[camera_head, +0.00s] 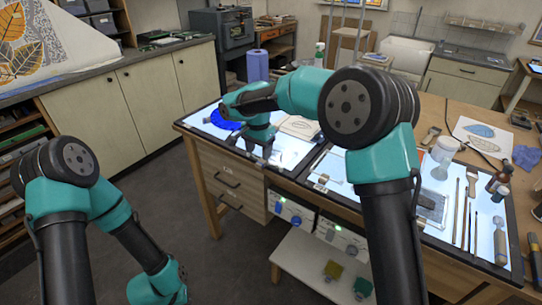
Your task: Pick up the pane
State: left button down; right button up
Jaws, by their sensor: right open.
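A deep blue, rounded flat piece (222,121) lies on the lit left panel of the workbench; it may be the pane, but I cannot tell for sure. My right arm reaches across the bench, and its forearm hides part of this panel. My right gripper (259,151) points down over the panel's front part, right of and nearer than the blue piece. It is open, and I see nothing held between its fingers. My left arm hangs at the lower left, away from the bench, with its gripper out of the picture.
A drawing (300,126) lies right of my right gripper. The right lit panel (485,235) holds brushes, a clear jar (441,152) and brown bottles (497,180). A blue paper roll (257,66) stands behind the bench.

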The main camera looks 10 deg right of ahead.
aim_at(258, 164)
jog(key=shift+f, duration=0.15)
jog(key=shift+a+f, duration=0.1)
jog(key=shift+f, duration=2.5)
grip_shut()
jog(key=shift+r, duration=0.15)
jog(key=shift+r, duration=1.25)
jog(key=s+a+r, duration=0.1)
jog(key=s+r, duration=0.1)
jog(key=s, duration=1.4)
jog(key=shift+r, duration=0.15)
